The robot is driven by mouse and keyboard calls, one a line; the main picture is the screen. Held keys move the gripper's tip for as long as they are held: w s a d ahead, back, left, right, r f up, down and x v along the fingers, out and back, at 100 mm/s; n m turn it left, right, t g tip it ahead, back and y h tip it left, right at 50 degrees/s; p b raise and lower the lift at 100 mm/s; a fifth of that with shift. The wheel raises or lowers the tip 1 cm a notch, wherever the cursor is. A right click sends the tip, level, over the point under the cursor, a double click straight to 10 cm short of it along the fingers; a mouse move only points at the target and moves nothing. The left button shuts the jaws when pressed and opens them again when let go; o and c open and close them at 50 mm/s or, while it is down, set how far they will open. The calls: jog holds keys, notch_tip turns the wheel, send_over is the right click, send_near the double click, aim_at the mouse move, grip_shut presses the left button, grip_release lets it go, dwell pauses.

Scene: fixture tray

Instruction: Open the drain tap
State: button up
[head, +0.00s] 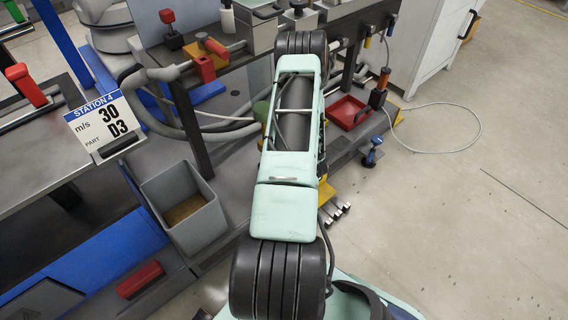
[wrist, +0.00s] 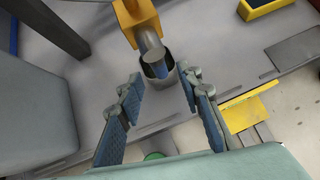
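The cup shows between and beyond the fingertips, with nothing held. In the head view my arm hides the gripper and this fitting.
A yellow block (wrist: 247,114) stands right of the fingers. A yellow-rimmed tray (wrist: 266,10) is at the top right. In the head view, a grey bin (head: 185,207) and the station sign (head: 105,120) are left; a red tray (head: 347,112) is right. Floor at far right is mostly clear.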

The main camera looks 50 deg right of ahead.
jog(key=v, duration=0.5)
jog(key=shift+s+a+r, duration=0.1)
jog(key=shift+s+r, duration=0.1)
dwell(0.3)
